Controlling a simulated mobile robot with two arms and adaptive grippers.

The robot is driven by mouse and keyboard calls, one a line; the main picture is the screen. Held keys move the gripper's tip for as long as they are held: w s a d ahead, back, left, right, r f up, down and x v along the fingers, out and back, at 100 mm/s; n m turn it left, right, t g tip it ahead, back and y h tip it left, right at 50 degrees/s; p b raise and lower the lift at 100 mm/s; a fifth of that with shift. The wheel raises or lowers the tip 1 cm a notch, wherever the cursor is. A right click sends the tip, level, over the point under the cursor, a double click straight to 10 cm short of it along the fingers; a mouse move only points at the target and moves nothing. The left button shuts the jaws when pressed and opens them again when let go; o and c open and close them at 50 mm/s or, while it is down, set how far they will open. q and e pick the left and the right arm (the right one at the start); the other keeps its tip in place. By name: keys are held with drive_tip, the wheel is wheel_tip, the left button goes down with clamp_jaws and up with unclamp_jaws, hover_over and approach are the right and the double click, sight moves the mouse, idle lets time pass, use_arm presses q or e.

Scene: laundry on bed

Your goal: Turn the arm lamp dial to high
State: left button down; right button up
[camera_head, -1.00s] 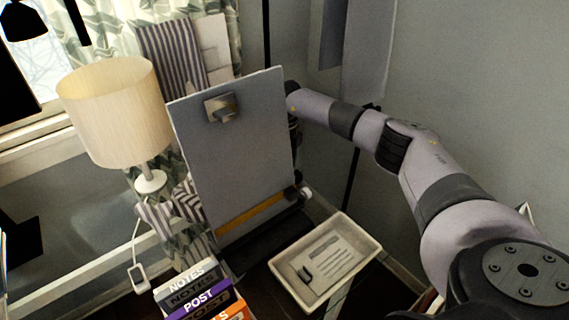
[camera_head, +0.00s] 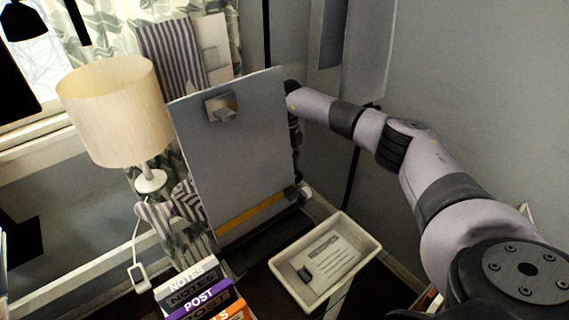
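I cannot make out an arm lamp or its dial for certain. A table lamp with a cream shade (camera_head: 117,112) stands at the left, with a cord and a small white control (camera_head: 138,277) hanging below it. My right arm comes in from the right and bends down behind the right edge of a grey clipboard-like board (camera_head: 235,165). Only dark parts of my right gripper or wrist (camera_head: 295,135) show beside that edge. Its fingers are hidden, and so is whatever they may touch. My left gripper is not in view.
The upright board has a metal clip (camera_head: 221,107) and blocks the view behind it. A cream tray (camera_head: 350,284) with a card lies in front. Labelled boxes or books (camera_head: 197,290) stand at the bottom. Striped cloth (camera_head: 172,60) hangs behind, by the window.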

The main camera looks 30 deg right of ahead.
drive_tip(key=shift+r, duration=0.1)
wheel_tip(320, 180, up, 12)
drive_tip(key=shift+d, duration=0.15)
idle(0.4)
wheel_tip(320, 180, up, 4)
drive_tip(key=r+n+b, duration=0.1)
drive_tip(key=n+b, duration=0.2)
drive_tip(key=n, duration=1.1)
drive_tip(key=f+p, duration=0.1)
drive_tip(key=f, duration=1.6)
drive_tip(key=shift+s+a+f+p, duration=0.1)
drive_tip(key=shift+a+f+p, duration=0.1)
drive_tip(key=shift+p, duration=0.15)
drive_tip(key=shift+c, duration=0.5)
drive_tip(key=shift+r, duration=0.1)
clamp_jaws()
